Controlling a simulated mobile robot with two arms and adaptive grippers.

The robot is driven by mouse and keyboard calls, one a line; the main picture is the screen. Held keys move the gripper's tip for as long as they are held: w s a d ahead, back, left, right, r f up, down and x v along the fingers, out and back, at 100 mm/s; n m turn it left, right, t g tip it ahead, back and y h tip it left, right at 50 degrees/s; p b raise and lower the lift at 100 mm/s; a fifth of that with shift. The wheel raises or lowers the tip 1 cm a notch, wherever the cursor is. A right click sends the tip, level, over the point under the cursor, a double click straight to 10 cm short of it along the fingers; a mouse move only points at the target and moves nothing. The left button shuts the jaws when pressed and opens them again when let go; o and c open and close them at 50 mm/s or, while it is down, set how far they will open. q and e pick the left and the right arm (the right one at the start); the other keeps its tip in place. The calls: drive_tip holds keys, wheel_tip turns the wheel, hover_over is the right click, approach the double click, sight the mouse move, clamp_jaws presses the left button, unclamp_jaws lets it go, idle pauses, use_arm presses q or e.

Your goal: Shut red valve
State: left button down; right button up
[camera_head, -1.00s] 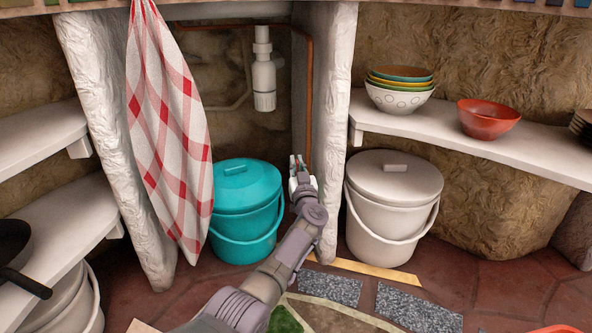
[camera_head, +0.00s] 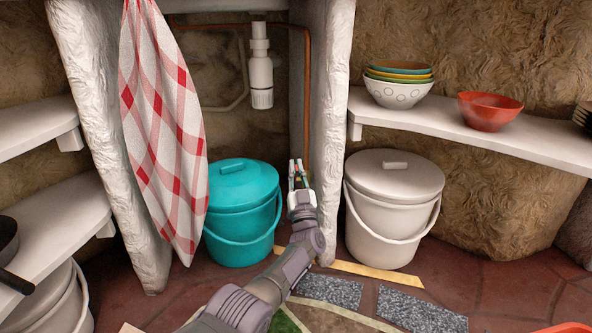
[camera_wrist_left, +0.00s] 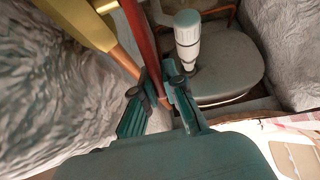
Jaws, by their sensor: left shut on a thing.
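The red valve's long red handle (camera_wrist_left: 142,42) shows in the left wrist view, running down from the top edge to between my left fingers. A yellow fitting (camera_wrist_left: 82,22) with a copper-coloured pipe is beside it, at the upper left. My left gripper (camera_head: 299,174) is at the inner side of the white right-hand pillar in the head view, right of the teal bucket. It is shut on the red handle, with one finger on each side in the left wrist view (camera_wrist_left: 161,97). In the head view the valve is mostly hidden by the gripper. My right gripper is out of view.
The teal bucket (camera_head: 240,188) stands left of my arm, the white lidded bucket (camera_head: 390,230) right of the pillar (camera_head: 332,120). A white drain trap (camera_head: 261,72) hangs above. A checked towel (camera_head: 160,130) hangs at left. A shelf (camera_head: 440,125) holds bowls.

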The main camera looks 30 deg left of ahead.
use_arm(q)
drive_tip(key=shift+f, duration=0.1)
drive_tip(key=c, duration=1.5)
unclamp_jaws()
drive_tip(key=v, duration=0.7)
drive_tip(key=shift+s+d+f, duration=0.1)
drive_tip(key=shift+s+d, duration=0.05)
